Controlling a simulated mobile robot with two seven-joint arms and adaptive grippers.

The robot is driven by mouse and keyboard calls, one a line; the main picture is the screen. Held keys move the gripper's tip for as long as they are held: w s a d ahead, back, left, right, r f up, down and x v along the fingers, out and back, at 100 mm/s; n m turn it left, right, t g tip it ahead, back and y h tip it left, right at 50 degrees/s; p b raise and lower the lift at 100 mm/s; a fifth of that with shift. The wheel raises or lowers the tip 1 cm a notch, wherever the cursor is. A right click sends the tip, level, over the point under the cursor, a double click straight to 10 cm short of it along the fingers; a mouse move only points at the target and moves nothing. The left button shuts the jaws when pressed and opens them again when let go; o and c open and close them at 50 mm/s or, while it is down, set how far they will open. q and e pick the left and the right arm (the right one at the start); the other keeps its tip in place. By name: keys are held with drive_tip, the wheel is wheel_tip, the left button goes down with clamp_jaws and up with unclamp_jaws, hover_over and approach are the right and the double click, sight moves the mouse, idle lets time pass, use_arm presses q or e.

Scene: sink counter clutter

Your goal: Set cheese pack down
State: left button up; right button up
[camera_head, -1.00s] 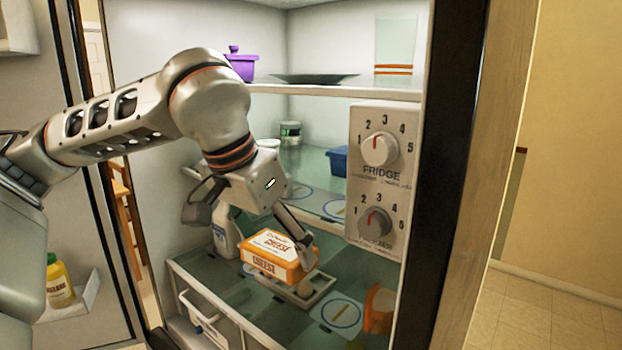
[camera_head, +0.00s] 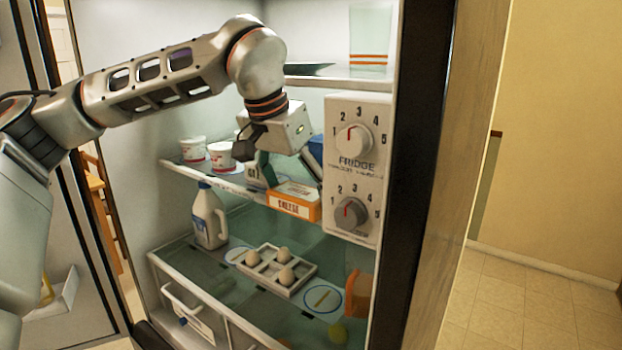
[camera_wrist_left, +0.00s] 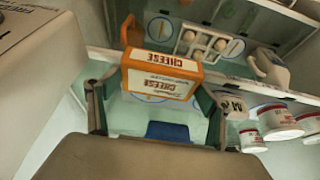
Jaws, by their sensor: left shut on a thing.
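The orange and white cheese pack (camera_head: 293,206) is at the right end of the fridge's middle shelf (camera_head: 222,180), close to the control panel. My left gripper (camera_head: 280,170) is above and behind it, its fingers partly hidden. In the left wrist view the cheese pack (camera_wrist_left: 160,75) sits between the two fingers of my left gripper (camera_wrist_left: 155,105), which is shut on it. I cannot tell whether the pack touches the shelf. My right gripper is not in view.
The control panel (camera_head: 356,165) stands just right of the pack. White tubs (camera_head: 221,157) stand left on the middle shelf, and a blue container (camera_head: 316,150) is behind. The lower shelf holds a milk jug (camera_head: 209,217) and an egg tray (camera_head: 261,270).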

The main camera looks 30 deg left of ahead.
use_arm(q)
drive_tip(key=shift+w+d, duration=0.1)
drive_tip(key=shift+w, duration=0.55)
drive_tip(key=w, duration=0.2)
drive_tip(key=w+p, duration=0.1)
drive_tip(key=shift+w+d, duration=0.2)
drive_tip(key=shift+d, duration=0.05)
drive_tip(key=shift+s+a+f, duration=0.1)
drive_tip(key=shift+s, duration=0.1)
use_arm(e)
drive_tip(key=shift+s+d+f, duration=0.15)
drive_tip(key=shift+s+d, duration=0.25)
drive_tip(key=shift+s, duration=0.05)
use_arm(q)
drive_tip(key=shift+f, duration=0.15)
drive_tip(key=o, duration=1.4)
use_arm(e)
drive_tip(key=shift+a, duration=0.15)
